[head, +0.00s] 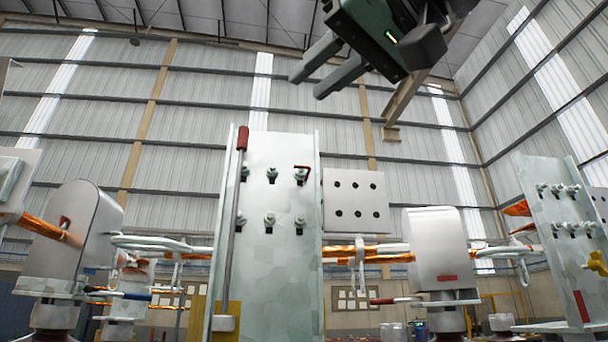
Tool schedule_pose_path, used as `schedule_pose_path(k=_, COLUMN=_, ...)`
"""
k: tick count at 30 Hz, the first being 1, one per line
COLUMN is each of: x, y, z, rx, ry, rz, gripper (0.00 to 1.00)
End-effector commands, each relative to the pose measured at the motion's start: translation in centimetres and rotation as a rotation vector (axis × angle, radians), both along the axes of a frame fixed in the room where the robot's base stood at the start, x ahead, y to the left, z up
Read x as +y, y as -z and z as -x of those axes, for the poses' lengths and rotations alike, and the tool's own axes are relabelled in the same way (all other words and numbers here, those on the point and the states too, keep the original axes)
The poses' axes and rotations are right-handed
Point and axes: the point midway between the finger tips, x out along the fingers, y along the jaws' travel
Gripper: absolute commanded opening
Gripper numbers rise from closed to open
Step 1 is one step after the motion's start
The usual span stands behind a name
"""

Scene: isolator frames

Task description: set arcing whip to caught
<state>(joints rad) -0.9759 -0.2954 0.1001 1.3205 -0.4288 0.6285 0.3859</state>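My gripper (306,86) is high at the top of the head view, tilted to the lower left. Its two dark fingers are apart, with nothing visible between them. I cannot tell for sure which part is the arcing whip. A thin rod with a red end (383,301) lies nearly level below the right metal hood (436,250). A similar rod with a blue end (136,296) lies below the left hood (75,232). A white looped bar (160,243) runs beside the left hood. My gripper appears apart from all of these.
A galvanised bolted post (273,200) stands in the middle, with a long red-gripped lever (241,140) along its left edge. A drilled plate (356,200) is on its right. Copper-coloured bars run behind. Another bolted post (563,235) stands at right. Upper space looks clear.

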Motion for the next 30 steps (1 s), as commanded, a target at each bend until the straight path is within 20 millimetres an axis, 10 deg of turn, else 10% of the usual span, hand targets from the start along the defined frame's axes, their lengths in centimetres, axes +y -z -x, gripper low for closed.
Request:
schedule_pose_path(k=15, x=1.5, y=-1.9, z=-1.6, rx=-0.017, ry=0.001, rz=-0.024, gripper=0.25)
schedule_pose_path(k=30, x=9.2, y=-1.4, z=-8.6, rx=-0.014, ry=-0.002, rz=-0.025, gripper=0.25)
